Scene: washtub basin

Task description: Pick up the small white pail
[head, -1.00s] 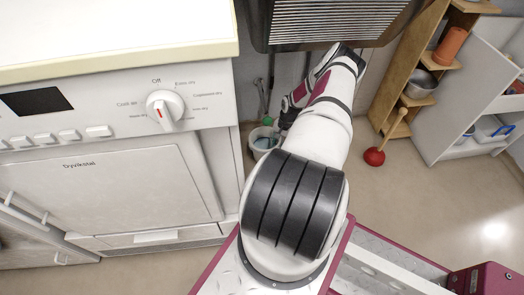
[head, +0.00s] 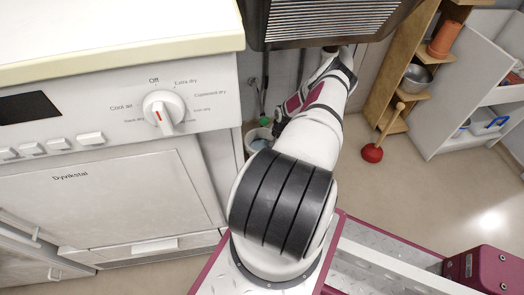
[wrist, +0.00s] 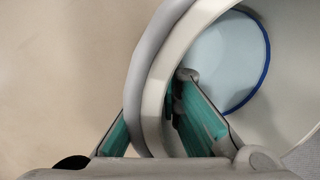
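The small white pail (head: 251,134) stands on the floor beside the dryer, partly hidden behind my arm in the head view. In the wrist view its pale rim and wall (wrist: 154,105) fill the upper right, with a grey band along the outside. A light blue round thing with a dark blue edge (wrist: 230,60) is inside it. My gripper (wrist: 155,100) straddles the pail's wall, one green-padded finger outside and the other inside. The fingers are apart with the wall between them, and a gap shows around it. In the head view the gripper is mostly hidden.
The white dryer (head: 110,200) is close on the left. A dark ribbed unit (head: 330,22) overhangs the pail's area. A red plunger (head: 372,152) stands on the floor to the right, before a wooden shelf (head: 413,95) and white cabinet (head: 450,110).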

